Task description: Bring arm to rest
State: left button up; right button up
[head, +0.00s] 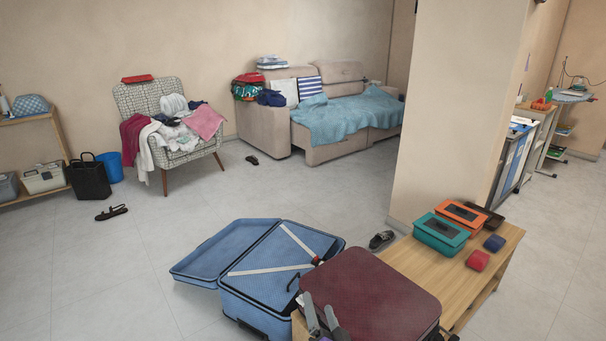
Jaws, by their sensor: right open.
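My right gripper (318,301) shows at the bottom edge of the head view, in front of the left side of a dark red suitcase (372,288). Its two grey fingers stand apart and I see nothing between them. I cannot tell whether it touches the suitcase. The rest of the right arm is below the picture. My left gripper and arm are not in view.
The suitcase lies on a wooden bench (487,258) with teal (440,236) and orange cases. An open blue suitcase (262,290) is on the floor to the left. Farther back are a clothes-covered armchair (172,165) and a sofa (267,130). The left floor is mostly clear.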

jog(key=s+d+f+n+g+h, duration=0.15)
jog(key=s+d+f+g, duration=0.3)
jog(key=s, duration=0.45)
jog(key=s+d+f+n+g+h, duration=0.1)
jog(key=s+d+f+n+g, duration=0.3)
jog(key=s, duration=0.6)
jog(key=s+d+f+n+g+h, duration=0.1)
jog(key=s+d+f+n+g, duration=0.25)
jog(key=s, duration=0.55)
pick_arm(q)
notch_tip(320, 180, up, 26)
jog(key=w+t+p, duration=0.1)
jog(key=p, duration=2.1)
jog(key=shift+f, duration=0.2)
pick_arm(e)
notch_tip(320, 180, up, 26)
jog(key=d+m, duration=0.2)
jog(key=shift+w+t, duration=0.25)
jog(key=shift+t, duration=0.05)
jog(key=shift+s+f+y, duration=0.1)
jog(key=shift+y, duration=0.15)
